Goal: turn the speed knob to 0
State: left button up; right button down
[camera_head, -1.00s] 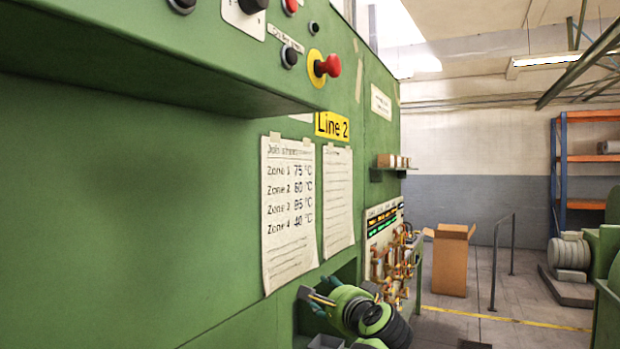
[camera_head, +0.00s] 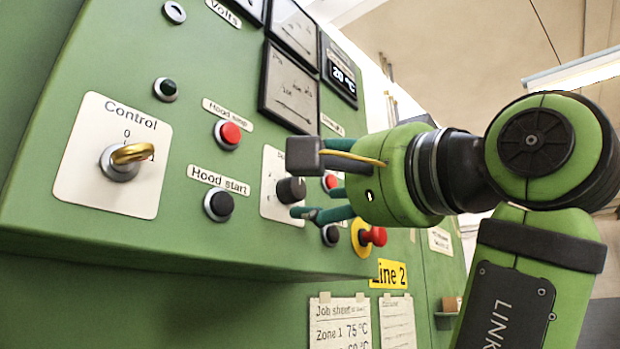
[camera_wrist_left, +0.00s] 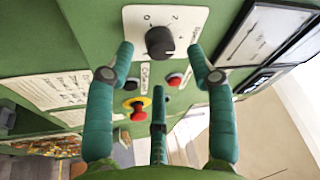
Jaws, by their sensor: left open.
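The speed knob (camera_head: 291,190) is a black round knob on a white plate (camera_head: 270,205) on the green panel, left of my gripper in the head view. In the left wrist view the knob (camera_wrist_left: 160,41) is at the top centre, with a "0" and a "2" on its plate; its exact setting is too small to read. My left gripper (camera_head: 318,203) is open, its teal fingers pointing at the panel just short of the knob. In the left wrist view its fingertips (camera_wrist_left: 161,50) appear on either side of the knob, and nothing is held. My right gripper is not in view.
The key switch (camera_head: 132,155) marked Control, the red Hood stop button (camera_head: 228,133) and the black Hood start button (camera_head: 219,204) sit left of the knob. A red emergency stop (camera_head: 372,237) is close below my gripper. Meters (camera_head: 288,90) sit above.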

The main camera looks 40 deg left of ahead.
aim_at(298, 186)
pick_arm(q)
jog(key=p+x, duration=0.1)
jog(key=x, duration=0.1)
jog(key=shift+w+a+r, duration=0.1)
jog(key=shift+a+r, duration=0.1)
jog(key=shift+a, duration=0.35)
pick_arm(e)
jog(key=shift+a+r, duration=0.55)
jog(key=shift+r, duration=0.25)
pick_arm(q)
jog(key=c, duration=1.1)
jog(key=shift+r, duration=0.1)
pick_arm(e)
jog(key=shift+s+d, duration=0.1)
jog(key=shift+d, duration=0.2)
pick_arm(q)
grip_shut()
